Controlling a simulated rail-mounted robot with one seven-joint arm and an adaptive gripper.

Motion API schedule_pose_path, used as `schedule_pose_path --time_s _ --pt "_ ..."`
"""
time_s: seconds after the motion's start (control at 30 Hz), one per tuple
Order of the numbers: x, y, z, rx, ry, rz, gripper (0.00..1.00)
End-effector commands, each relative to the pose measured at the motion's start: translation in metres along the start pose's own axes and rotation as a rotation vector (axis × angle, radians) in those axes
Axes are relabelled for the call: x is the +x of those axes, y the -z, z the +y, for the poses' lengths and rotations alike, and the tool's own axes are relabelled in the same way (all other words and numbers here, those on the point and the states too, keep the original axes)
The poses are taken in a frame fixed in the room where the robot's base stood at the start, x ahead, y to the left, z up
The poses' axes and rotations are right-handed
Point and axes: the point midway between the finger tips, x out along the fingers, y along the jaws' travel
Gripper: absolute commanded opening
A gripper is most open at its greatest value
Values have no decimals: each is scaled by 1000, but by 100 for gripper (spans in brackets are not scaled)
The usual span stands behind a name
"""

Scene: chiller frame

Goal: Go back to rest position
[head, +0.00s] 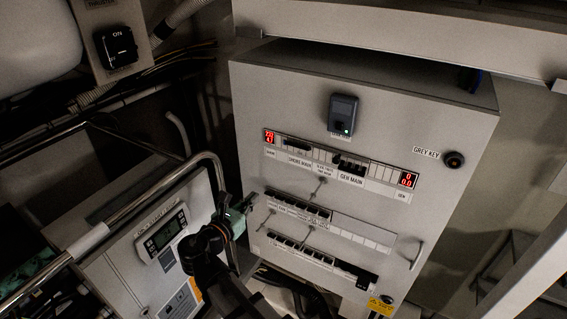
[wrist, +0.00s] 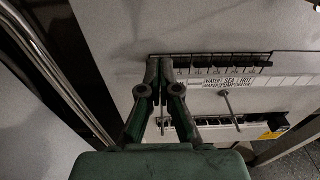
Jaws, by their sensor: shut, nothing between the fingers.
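My gripper (head: 250,203) is at the left edge of the grey electrical cabinet (head: 400,112) in the head view, near the left end of the middle breaker row (head: 300,208). In the wrist view my gripper (wrist: 158,64) is shut with its fingertips together and nothing between them. The fingertips overlap the left end of a breaker row (wrist: 215,62) with a printed label strip below it. I cannot tell whether they touch the panel. My arm reaches up from the bottom of the head view.
A metal rail (head: 205,157) curves close to my gripper on the left, and also shows in the wrist view (wrist: 55,75). A control box with a display (head: 165,232) sits behind it. Thin levers (wrist: 229,108) stick out from the cabinet. A switch box (head: 117,46) is at upper left.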

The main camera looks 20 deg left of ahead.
Motion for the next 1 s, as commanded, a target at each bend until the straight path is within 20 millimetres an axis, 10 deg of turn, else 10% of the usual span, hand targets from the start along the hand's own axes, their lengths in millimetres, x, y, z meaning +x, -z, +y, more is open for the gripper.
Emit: schedule_pose_path --time_s 0.37,0.67,1.0 --pt "-4 32 -4 419 25 146 0" --pt "13 198 -83 955 413 488 0" --pt "10 369 -244 1364 1159 555 0"
